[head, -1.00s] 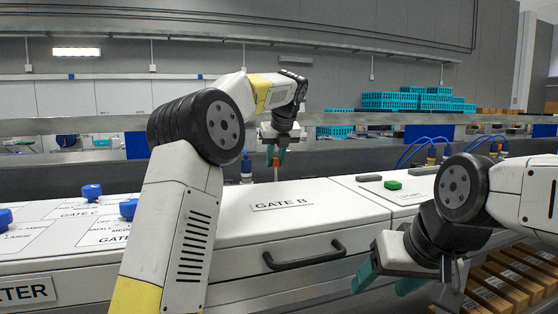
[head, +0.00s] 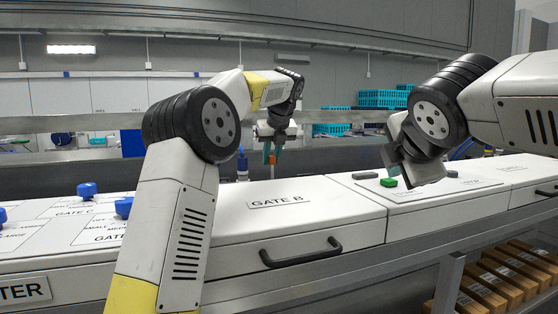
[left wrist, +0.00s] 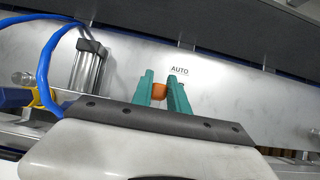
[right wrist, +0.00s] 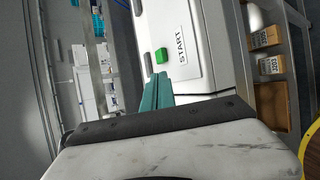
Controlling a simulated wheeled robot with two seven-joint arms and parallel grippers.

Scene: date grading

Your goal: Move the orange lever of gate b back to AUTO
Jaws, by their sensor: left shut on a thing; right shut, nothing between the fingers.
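The orange lever (left wrist: 159,90) shows as a small orange end between the teal fingers of my left gripper (left wrist: 162,92) in the left wrist view. That gripper is shut on it, and it also shows in the head view (head: 271,157) behind the GATE B cover (head: 285,205). The AUTO label (left wrist: 180,71) is on the pale panel just beyond and right of the fingertips. The rest of the lever is hidden. My right gripper (right wrist: 158,82) is shut and empty, near the green START button (right wrist: 161,56) in the right wrist view.
The green button also shows in the head view (head: 388,182), next to a dark grey block (head: 366,175). Blue knobs (head: 87,190) stand on the left covers. A black handle (head: 300,253) is on the front. Blue hoses and a cylinder (left wrist: 88,65) are left of the lever.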

